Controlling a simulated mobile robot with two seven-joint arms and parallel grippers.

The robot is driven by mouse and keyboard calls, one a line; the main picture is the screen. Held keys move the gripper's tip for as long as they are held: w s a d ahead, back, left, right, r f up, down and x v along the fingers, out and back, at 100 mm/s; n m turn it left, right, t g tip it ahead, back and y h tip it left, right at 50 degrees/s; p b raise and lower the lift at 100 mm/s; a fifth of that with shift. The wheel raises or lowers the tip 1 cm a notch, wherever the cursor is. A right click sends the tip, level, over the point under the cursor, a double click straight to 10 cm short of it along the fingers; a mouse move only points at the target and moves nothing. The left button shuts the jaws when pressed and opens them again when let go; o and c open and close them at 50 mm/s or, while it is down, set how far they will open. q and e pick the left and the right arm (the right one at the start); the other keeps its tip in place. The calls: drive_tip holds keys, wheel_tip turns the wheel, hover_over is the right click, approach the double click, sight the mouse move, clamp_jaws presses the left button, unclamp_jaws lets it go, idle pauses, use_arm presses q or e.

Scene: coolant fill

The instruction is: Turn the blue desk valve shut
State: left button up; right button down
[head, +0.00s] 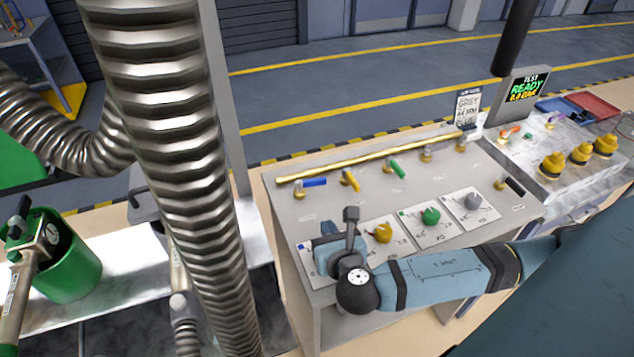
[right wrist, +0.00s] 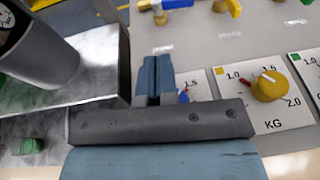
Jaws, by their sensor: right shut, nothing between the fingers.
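The blue desk valve (head: 314,182) is at the left end of the row under the brass pipe, its blue lever pointing right from a brass body. The lever also shows at the top edge of the right wrist view (right wrist: 176,4). My right gripper (head: 322,242) is low over the desk's front left, nearer me than the valve and apart from it. In the right wrist view its blue-grey fingers (right wrist: 153,72) are together and empty, pointing towards the valve row. They partly hide a blue dial (right wrist: 184,95). My left gripper is out of view.
A yellow-lever valve (head: 350,180) and a green-lever valve (head: 396,168) stand right of the blue one. A yellow dial (head: 382,233) and green dial (head: 430,216) are near my wrist. A thick corrugated hose (head: 165,130) stands left of the desk (head: 285,205).

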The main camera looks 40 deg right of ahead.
sight(315, 185)
drive_tip(key=shift+s+d+f+m+g+h, duration=0.5)
drive_tip(key=shift+s+d+g, duration=0.05)
drive_tip(key=shift+s+g, duration=0.05)
drive_tip(key=p+x, duration=0.2)
drive_tip(key=x, duration=1.7)
drive_tip(key=shift+w+d, duration=0.15)
drive_tip(key=shift+w, duration=0.25)
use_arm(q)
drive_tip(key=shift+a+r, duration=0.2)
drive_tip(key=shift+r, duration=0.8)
